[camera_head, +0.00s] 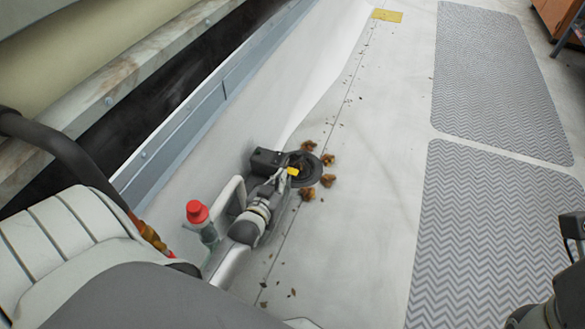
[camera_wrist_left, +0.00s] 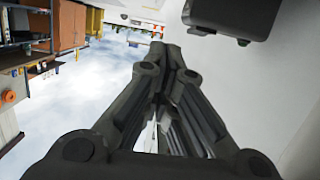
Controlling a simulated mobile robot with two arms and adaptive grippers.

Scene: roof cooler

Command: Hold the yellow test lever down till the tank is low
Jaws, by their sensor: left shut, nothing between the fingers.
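A small yellow piece (camera_head: 292,171), which looks like the test lever, shows beside a black box (camera_head: 265,161) and a round black ring (camera_head: 312,178) on the pale floor. My left gripper (camera_head: 280,180) is just below and left of the yellow piece; I cannot tell whether it touches it. In the left wrist view its fingers (camera_wrist_left: 166,50) are shut with nothing between them, and a dark box (camera_wrist_left: 228,18) is above right of the tips. Part of my right gripper (camera_head: 572,226) shows at the right edge; its fingers are unclear. I cannot make out a tank level.
Brown leaf clumps (camera_head: 328,181) lie around the ring. A clear bottle with a red cap (camera_head: 197,212) stands beside a pale pipe (camera_head: 228,196), close to my left arm. Patterned grey mats (camera_head: 490,230) lie at right. The pale floor between is mostly clear.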

